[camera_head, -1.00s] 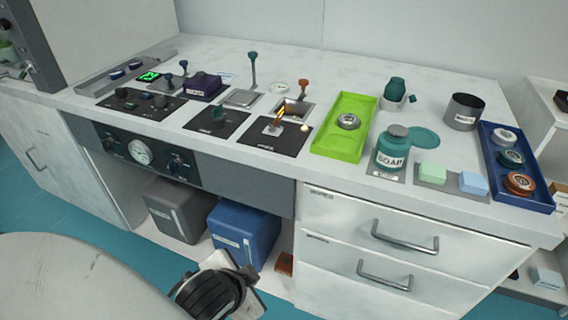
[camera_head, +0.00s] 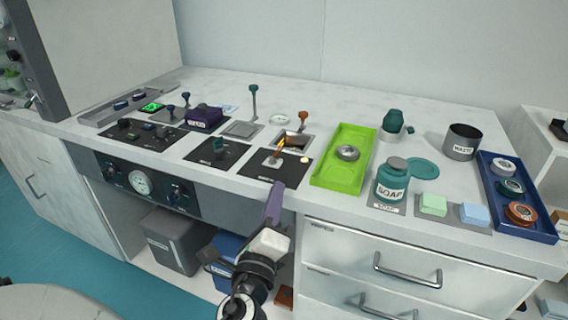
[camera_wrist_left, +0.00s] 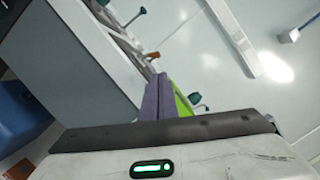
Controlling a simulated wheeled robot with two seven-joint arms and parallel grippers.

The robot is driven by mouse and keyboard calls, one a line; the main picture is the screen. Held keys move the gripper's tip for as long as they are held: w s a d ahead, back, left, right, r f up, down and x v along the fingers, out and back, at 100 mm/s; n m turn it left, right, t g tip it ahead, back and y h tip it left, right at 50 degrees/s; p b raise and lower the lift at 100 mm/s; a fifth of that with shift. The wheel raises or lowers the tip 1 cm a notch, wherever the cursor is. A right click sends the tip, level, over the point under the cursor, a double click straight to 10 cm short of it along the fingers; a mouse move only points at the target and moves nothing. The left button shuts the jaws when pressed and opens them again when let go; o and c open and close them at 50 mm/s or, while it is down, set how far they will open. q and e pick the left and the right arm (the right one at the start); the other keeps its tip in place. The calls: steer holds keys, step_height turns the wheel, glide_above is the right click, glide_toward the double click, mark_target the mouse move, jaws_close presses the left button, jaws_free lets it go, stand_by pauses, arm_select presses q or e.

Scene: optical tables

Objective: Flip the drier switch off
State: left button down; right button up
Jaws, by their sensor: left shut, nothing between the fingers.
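I cannot read any label marking the drier switch. A black plate (camera_head: 292,171) near the counter's front edge carries a small grey switch base with an orange, lit-looking lever (camera_head: 281,145). A second black plate (camera_head: 212,160) to its left carries a dark green knob (camera_head: 218,145). My left gripper (camera_head: 276,190) is in front of the counter edge, just below the orange-lever plate, pointing up toward it. Its purple fingers are shut and empty; they also show shut in the left wrist view (camera_wrist_left: 161,97). The right gripper is not in view.
A green tray (camera_head: 322,178) with a round tin stands right of the plate, then a soap bottle (camera_head: 391,180) and a blue tray (camera_head: 530,228). The front panel (camera_head: 225,208) with a gauge (camera_head: 140,182) lies below. Upright levers (camera_head: 254,101) stand behind the plates.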

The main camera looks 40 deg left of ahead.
mark_target(284, 174)
arm_select(q)
steer(key=p+x, duration=0.1)
steer(key=x, duration=0.7)
steer(key=shift+w+a+r, duration=0.1)
steer(key=shift+w+a, duration=0.05)
steer(key=shift+w, duration=0.2)
steer(key=shift+w+a+p, duration=0.3)
steer(key=shift+w, duration=0.25)
